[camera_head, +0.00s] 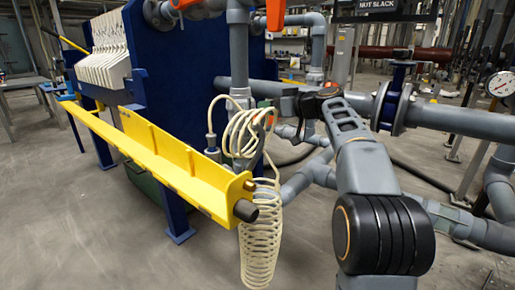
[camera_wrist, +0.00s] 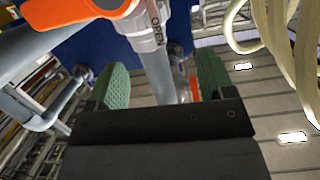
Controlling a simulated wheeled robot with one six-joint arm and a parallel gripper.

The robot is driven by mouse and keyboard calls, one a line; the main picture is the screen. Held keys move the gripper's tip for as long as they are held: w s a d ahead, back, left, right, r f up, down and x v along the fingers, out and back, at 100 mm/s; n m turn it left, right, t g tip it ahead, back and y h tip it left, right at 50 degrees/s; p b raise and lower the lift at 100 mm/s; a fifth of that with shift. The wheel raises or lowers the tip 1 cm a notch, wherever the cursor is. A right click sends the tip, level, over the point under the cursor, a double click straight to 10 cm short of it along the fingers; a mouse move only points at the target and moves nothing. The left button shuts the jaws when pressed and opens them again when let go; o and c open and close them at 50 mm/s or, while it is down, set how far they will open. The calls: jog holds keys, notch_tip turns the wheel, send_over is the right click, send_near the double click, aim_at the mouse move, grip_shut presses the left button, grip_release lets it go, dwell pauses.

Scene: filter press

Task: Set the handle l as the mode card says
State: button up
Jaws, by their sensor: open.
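Two orange handles show near the blue press in the head view: one upright at top centre (camera_head: 275,12), one at the top left of it (camera_head: 185,4). I cannot tell which is handle l. In the wrist view an orange handle (camera_wrist: 75,12) crosses the top left, beside a grey valve body (camera_wrist: 148,25) marked OPEN. My gripper (camera_wrist: 163,78) is open, its green pads apart; a grey pipe shows between them, and I see no grip on it. Another small orange part (camera_wrist: 194,88) shows by the right pad. No readable mode card shows.
A coiled cream hose (camera_head: 260,235) hangs close to my gripper, and its loops (camera_wrist: 290,45) show at right in the wrist view. A yellow rail (camera_head: 160,150) juts forward at left. Grey pipes (camera_head: 450,118) run at right.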

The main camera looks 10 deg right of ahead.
aim_at(273, 119)
jog(key=w+d+f+m+t+y+p, duration=0.15)
jog(key=w+d+f+m+p, duration=0.55)
jog(key=m+p, duration=1.65)
jog(key=w+a+n, duration=0.1)
jog(key=n, duration=0.1)
jog(key=w+a+n+p, duration=0.1)
jog(key=n, duration=0.1)
jog(key=w+a+f+n+p, duration=0.1)
jog(key=n, duration=0.1)
jog(key=shift+w, duration=0.3)
jog(key=shift+r+x, duration=0.2)
jog(key=shift+x, duration=0.8)
